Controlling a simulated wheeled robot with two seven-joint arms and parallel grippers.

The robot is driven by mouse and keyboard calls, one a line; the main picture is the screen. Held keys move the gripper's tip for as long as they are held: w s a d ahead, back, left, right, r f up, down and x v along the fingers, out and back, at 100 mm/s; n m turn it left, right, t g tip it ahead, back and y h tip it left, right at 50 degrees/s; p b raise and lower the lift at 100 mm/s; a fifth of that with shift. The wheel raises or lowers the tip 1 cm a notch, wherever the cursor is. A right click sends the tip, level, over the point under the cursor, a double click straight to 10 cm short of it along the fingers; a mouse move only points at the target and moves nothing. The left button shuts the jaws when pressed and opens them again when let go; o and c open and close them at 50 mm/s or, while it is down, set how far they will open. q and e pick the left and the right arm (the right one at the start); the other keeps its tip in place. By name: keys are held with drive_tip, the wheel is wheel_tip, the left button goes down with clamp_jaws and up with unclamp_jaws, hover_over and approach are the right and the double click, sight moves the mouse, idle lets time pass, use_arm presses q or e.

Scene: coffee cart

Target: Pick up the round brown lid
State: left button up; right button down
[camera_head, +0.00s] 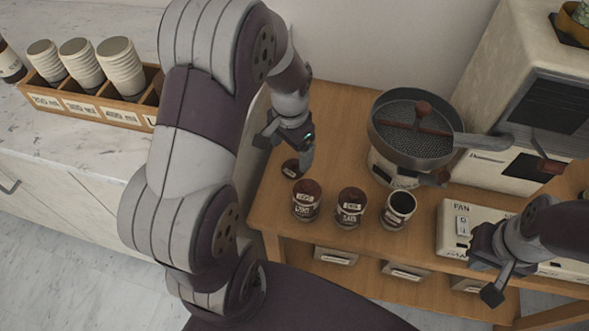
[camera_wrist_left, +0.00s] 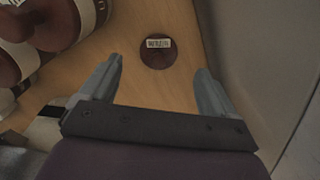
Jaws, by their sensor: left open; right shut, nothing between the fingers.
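The round brown lid (camera_head: 292,168) lies flat on the wooden table, near its left end, with a small pale label on top. In the left wrist view the lid (camera_wrist_left: 158,52) sits ahead of the fingertips, roughly centred between them and apart from them. My left gripper (camera_wrist_left: 160,78) is open and empty. In the head view my left gripper (camera_head: 290,150) is just above and beside the lid, partly covering that area. My right gripper (camera_head: 487,272) is shut and empty at the right, in front of the white machine panel.
Two lidded jars (camera_head: 306,206) (camera_head: 350,213) and an open jar (camera_head: 400,206) stand in a row right of the lid. A roaster with a round pan (camera_head: 412,135) stands behind them. A cup holder (camera_head: 90,103) is on the left counter. The wall is close behind.

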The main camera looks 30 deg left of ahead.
sight(292, 162)
use_arm(q)
wheel_tip(292, 162, down, 6)
drive_tip(key=shift+w+d+r+b, duration=0.1)
drive_tip(key=shift+w+b, duration=0.05)
drive_tip(key=shift+b, duration=0.4)
drive_tip(key=c, duration=1.1)
drive_tip(key=shift+c, duration=0.2)
